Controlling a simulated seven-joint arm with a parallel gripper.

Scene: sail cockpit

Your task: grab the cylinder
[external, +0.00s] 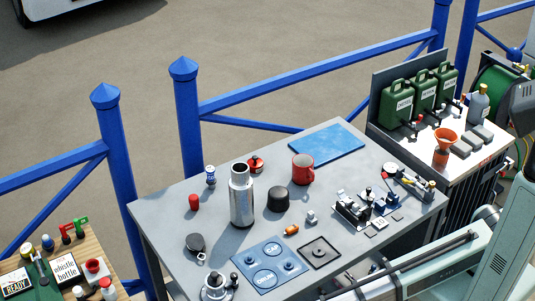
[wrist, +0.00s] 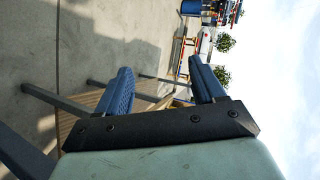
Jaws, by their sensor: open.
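Several cylinder-shaped things stand on the grey table (external: 160,213) in the external view, and I cannot tell which one is meant. A tall silver steel bottle (external: 242,200) stands upright near the middle. A black cylinder (external: 278,199) stands just right of it, and a small red cylinder (external: 194,203) stands to its left. A small orange cylinder-like piece (external: 291,230) lies on its side nearer the front. My gripper (wrist: 163,82) shows in the wrist view with its two blue fingers apart and nothing between them. The gripper is outside the external view, and the wrist view shows none of these cylinders.
A red mug (external: 302,169), blue mat (external: 326,145), blue plate with round marks (external: 269,264) and black square frame (external: 319,252) are on the table. Metal devices (external: 352,210) crowd its right side. Green canisters (external: 397,103) stand on a side bench. Blue railings (external: 310,80) run behind.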

